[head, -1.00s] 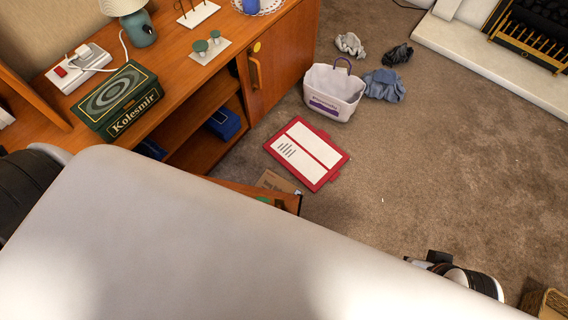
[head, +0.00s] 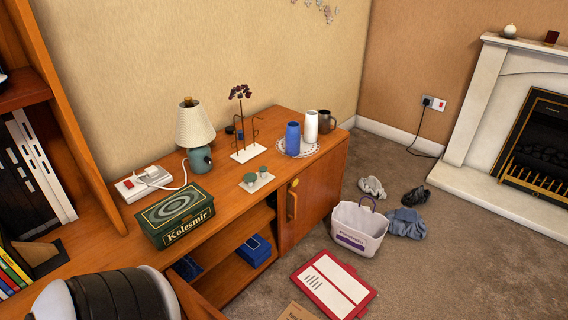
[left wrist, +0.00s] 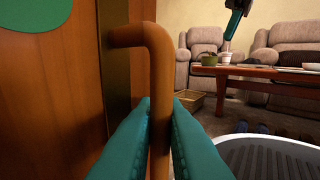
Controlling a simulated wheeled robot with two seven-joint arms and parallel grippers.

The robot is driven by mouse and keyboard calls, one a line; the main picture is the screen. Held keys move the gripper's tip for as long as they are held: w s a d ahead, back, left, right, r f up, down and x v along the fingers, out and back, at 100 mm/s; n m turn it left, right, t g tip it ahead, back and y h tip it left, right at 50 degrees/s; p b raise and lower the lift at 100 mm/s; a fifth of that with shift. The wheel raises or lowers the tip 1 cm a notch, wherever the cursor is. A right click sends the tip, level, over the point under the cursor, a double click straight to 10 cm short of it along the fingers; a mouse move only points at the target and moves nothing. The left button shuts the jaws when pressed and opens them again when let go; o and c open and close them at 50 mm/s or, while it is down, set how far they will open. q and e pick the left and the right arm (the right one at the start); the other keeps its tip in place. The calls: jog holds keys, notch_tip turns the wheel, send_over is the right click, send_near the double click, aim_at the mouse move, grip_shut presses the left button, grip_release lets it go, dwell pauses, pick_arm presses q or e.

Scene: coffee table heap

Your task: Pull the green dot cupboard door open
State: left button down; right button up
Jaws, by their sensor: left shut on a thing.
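In the left wrist view the green dot (left wrist: 30,14) shows at the upper left on a wooden cupboard door (left wrist: 60,90). Its bar handle (left wrist: 158,75) stands out from the door. My left gripper (left wrist: 160,120) has its teal fingers on both sides of the handle, shut on it. In the head view part of this door (head: 192,296) stands out from the cupboard front at the bottom, partly open; its dot and handle are hidden. A teal and black part, apparently my right gripper (left wrist: 235,18), shows small at the top of the left wrist view; its jaw state is unclear.
A second door (head: 316,195) with a yellow dot (head: 295,183) is closed. Open shelves lie between the doors. A red and white board (head: 335,287), a white basket (head: 358,228) and crumpled cloths (head: 405,222) lie on the carpet. A green tin (head: 175,217) and lamp (head: 196,133) stand on top.

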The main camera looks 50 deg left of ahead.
pick_arm(q)
jog(key=c, duration=1.8)
grip_release()
jog(key=v, duration=1.2)
jog(key=shift+s, duration=0.15)
